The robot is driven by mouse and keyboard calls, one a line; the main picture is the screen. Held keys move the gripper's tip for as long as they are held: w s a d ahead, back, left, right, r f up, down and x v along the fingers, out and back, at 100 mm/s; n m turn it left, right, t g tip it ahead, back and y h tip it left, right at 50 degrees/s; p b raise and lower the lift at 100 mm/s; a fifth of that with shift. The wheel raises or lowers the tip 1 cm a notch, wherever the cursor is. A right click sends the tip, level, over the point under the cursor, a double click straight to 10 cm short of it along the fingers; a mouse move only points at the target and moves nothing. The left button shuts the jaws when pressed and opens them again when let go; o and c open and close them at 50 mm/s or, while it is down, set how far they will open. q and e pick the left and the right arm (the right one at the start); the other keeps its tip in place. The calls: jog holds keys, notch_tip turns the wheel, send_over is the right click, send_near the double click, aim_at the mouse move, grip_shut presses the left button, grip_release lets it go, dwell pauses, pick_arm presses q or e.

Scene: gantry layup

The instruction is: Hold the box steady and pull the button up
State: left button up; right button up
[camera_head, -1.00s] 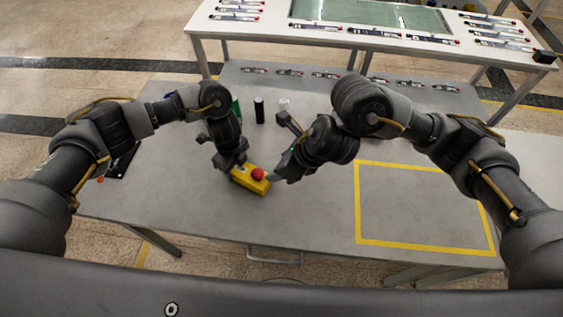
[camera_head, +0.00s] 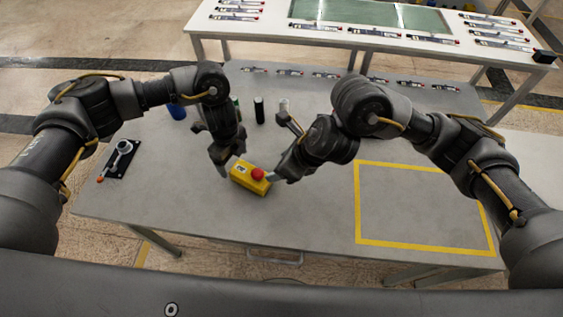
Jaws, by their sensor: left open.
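The yellow box (camera_head: 248,180) lies on the grey table, its long side running slightly down to the right. The red button (camera_head: 258,173) sits on its top, toward the right end. My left gripper (camera_head: 226,168) is open at the box's left end; whether a finger touches the box I cannot tell. My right gripper (camera_head: 272,177) is at the box's right end, close beside the red button. Its fingers are mostly hidden by its own wrist, so I cannot tell whether it is open or shut.
A lever device on a black plate (camera_head: 120,158) is at the table's left. A blue cylinder (camera_head: 177,111) and a black cylinder (camera_head: 259,110) stand behind my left arm. A yellow taped rectangle (camera_head: 425,245) marks empty table at right. A white-edged table (camera_head: 370,40) stands behind.

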pick_arm(q)
notch_tip(320, 180, up, 7)
jog(key=shift+r, duration=0.2)
dwell(0.3)
